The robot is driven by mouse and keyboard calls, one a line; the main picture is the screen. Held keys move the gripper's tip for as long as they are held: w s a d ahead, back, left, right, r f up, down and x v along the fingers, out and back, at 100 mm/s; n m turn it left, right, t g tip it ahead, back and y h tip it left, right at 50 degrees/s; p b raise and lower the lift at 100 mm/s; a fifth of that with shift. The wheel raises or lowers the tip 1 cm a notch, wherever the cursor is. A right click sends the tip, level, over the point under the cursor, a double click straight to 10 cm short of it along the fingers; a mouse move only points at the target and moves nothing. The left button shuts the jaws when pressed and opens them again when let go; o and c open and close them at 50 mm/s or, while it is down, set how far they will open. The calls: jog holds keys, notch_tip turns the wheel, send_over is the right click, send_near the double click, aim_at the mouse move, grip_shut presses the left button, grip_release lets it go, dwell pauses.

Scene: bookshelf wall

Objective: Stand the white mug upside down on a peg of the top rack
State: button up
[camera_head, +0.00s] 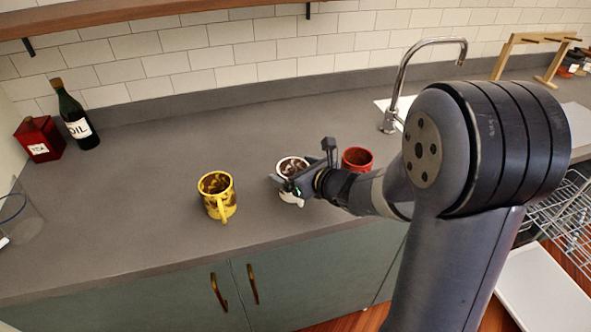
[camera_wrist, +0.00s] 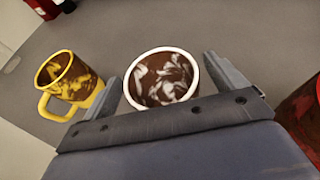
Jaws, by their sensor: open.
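The white mug (camera_head: 292,164) stands upright on the grey counter, with dark brown and white stains inside; it also shows in the wrist view (camera_wrist: 162,78). My gripper (camera_head: 290,183) is open at the mug, with one finger on each side of it in the wrist view (camera_wrist: 166,84). I cannot tell whether the fingers touch the mug. The mug's lower part is largely hidden by the gripper. A wire rack (camera_head: 566,212) shows at the lower right, partly behind my arm; its individual pegs are hard to make out.
A yellow mug (camera_head: 218,196) stands left of the white mug and a red mug (camera_head: 357,158) right of it, both close. A tap (camera_head: 398,88), oil bottle (camera_head: 75,118), red box (camera_head: 39,139) and wooden stand (camera_head: 535,40) are farther off. A white open panel (camera_head: 543,290) lies low at right.

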jog(key=shift+r, duration=0.15)
jog(key=shift+s+d+r, duration=0.1)
jog(key=p+v, duration=0.1)
jog(key=v, duration=1)
jog(key=shift+s+d, duration=0.25)
jog(key=shift+s, duration=0.05)
jog(key=b+x, duration=0.1)
jog(key=x, duration=1.1)
jog(key=shift+w+a+f, duration=0.1)
jog(key=shift+f, duration=0.15)
jog(key=shift+r, duration=0.95)
